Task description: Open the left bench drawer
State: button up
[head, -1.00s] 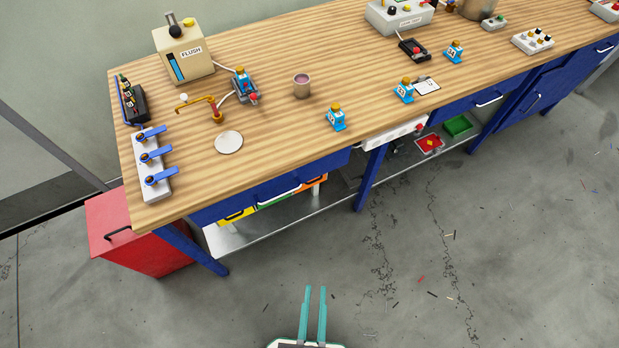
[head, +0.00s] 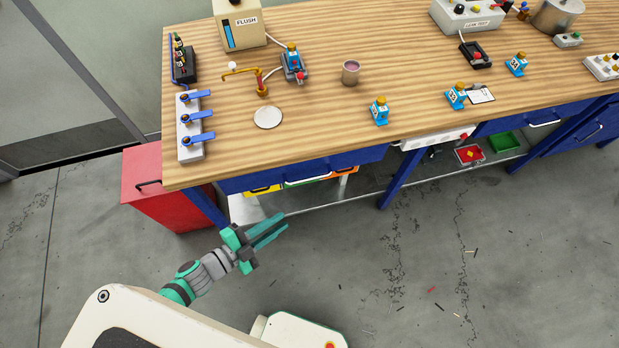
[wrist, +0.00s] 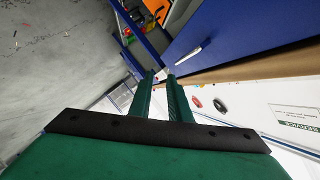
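The left bench drawer (head: 335,165) is a blue front under the left part of the wooden bench top, with a pale bar handle (head: 307,179). It looks closed, flush under the top. In the wrist view, the blue front (wrist: 245,30) and its handle (wrist: 188,52) lie ahead of the fingertips, tilted in the picture. My gripper (head: 285,221) has teal fingers, in front of and below the handle, apart from it. In the wrist view, the fingers (wrist: 161,75) have a gap between them and nothing in it.
A red cabinet (head: 165,190) stands at the bench's left end. A blue leg (head: 398,178) stands right of the drawer. A metal shelf (head: 355,190) with yellow and orange bins is below. The bench top (head: 330,120) holds bottles and a lever block. The floor in front is mostly clear.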

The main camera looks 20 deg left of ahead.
aim_at(310, 178)
jog(key=w+a+r+m+h, duration=0.2)
jog(key=w+m, duration=0.1)
jog(key=w, duration=0.6)
jog(key=shift+g, duration=0.3)
jog(key=x, duration=1)
jog(key=shift+w+f, duration=0.1)
jog(key=shift+f, duration=0.25)
grip_shut()
jog(key=shift+d, duration=0.1)
